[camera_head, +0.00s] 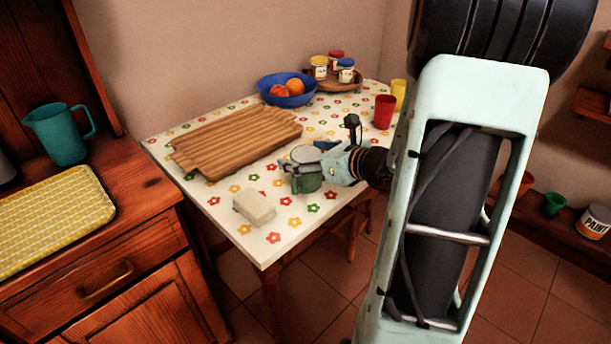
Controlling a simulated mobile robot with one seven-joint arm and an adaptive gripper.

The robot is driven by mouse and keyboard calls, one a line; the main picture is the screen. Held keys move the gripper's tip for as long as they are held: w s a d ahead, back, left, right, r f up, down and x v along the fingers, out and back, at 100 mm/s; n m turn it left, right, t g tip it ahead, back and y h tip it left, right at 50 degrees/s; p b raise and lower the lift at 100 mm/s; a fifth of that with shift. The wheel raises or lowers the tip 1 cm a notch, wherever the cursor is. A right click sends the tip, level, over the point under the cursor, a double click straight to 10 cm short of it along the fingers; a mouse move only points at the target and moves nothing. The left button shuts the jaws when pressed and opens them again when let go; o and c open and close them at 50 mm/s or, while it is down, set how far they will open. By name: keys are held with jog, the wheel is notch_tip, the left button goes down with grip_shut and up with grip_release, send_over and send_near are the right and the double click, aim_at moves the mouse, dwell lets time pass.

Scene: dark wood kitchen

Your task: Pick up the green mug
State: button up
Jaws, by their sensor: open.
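The green mug (307,184) stands on the flower-patterned table (228,204), between the cutting board and the near edge. My gripper (301,164) reaches in from the right and is open at the mug, its fingers over and beside the mug's upper part. The fingers hide much of the rim, and I cannot tell whether they touch it. The mug's handle is not clear.
A wooden cutting board (237,140) lies behind the mug, and a pale block (254,206) sits front left. A blue fruit bowl (287,101), a tray of jars (340,86), a red cup (384,111) and a yellow cup (399,94) stand farther back.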

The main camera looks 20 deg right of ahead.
aim_at(297, 153)
jog(key=x, duration=0.4)
jog(key=shift+b, duration=0.35)
jog(key=c, duration=1.8)
jog(key=shift+c, duration=0.4)
